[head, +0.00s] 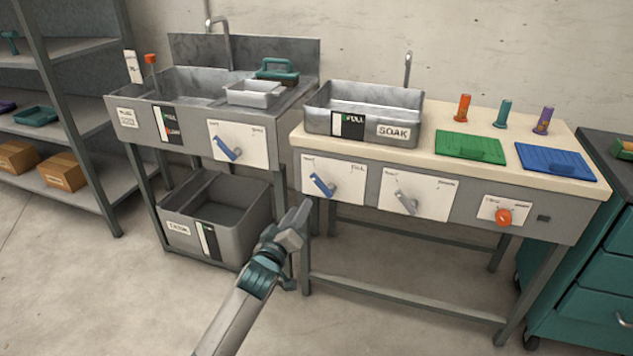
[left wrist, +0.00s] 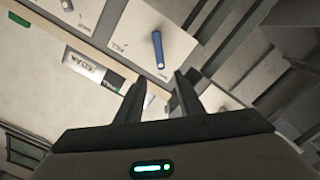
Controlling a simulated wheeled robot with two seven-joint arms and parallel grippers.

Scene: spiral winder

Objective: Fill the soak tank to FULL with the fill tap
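The soak tank (head: 330,97) is a grey metal basin on the cream-topped bench, with a SOAK label (head: 394,132) and a black-and-white gauge (head: 347,125) on its front. A thin spout (head: 407,70) stands behind it. Whether it holds water I cannot tell. Below it, a white plate carries the fill tap's blue lever (head: 322,186), which slants. My left gripper (head: 302,216) is in front of and below this plate, apart from the lever. In the left wrist view, my open, empty fingers (left wrist: 161,88) point towards a blue lever (left wrist: 158,50). My right gripper is not in view.
A grey lever (head: 407,201) and an orange knob (head: 503,217) sit to the right on the bench front. A left sink has another blue lever (head: 227,148). A grey bin (head: 185,235) stands below that sink. The floor in front is clear.

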